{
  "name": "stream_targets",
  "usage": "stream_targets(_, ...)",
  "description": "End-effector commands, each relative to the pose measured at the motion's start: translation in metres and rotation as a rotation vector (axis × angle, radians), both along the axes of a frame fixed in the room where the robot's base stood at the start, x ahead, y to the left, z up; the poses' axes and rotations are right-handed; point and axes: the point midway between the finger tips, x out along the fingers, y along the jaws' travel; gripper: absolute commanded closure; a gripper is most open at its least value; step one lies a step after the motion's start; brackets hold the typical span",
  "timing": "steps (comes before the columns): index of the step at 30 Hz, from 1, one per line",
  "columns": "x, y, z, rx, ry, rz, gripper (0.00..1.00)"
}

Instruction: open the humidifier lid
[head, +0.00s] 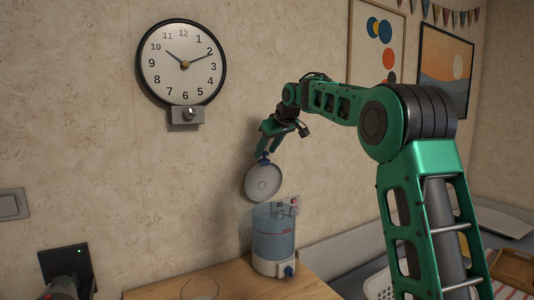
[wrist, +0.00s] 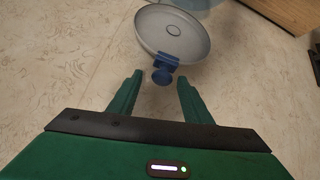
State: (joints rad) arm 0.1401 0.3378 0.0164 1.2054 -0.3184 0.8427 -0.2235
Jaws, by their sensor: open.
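The humidifier (head: 274,236) stands on the wooden table, with a clear bluish tank, a white base and a blue knob at its lower front. Its round pale lid (head: 263,182) is raised and tilted steeply above the tank, so the tank top shows open. In the wrist view the lid (wrist: 172,32) shows its disc and a blue knob (wrist: 163,70) on it. My gripper (head: 265,153) is just above the lid. In the wrist view my gripper (wrist: 157,82) is open, with the blue knob near and between the fingertips. Whether a finger touches the knob I cannot tell.
A wooden table (head: 185,287) carries a clear glass dish (head: 200,289) at its front. A wall clock (head: 182,62) with a small box below hangs left of my arm. A white basket (head: 379,285) and a tray (head: 503,221) lie at right. The wall is close behind the humidifier.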

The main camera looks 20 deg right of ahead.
Motion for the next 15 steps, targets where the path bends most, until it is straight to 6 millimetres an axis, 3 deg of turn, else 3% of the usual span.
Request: stream_targets(15, -0.053, -0.011, 0.061, -0.001, -0.003, -0.002, 0.55)
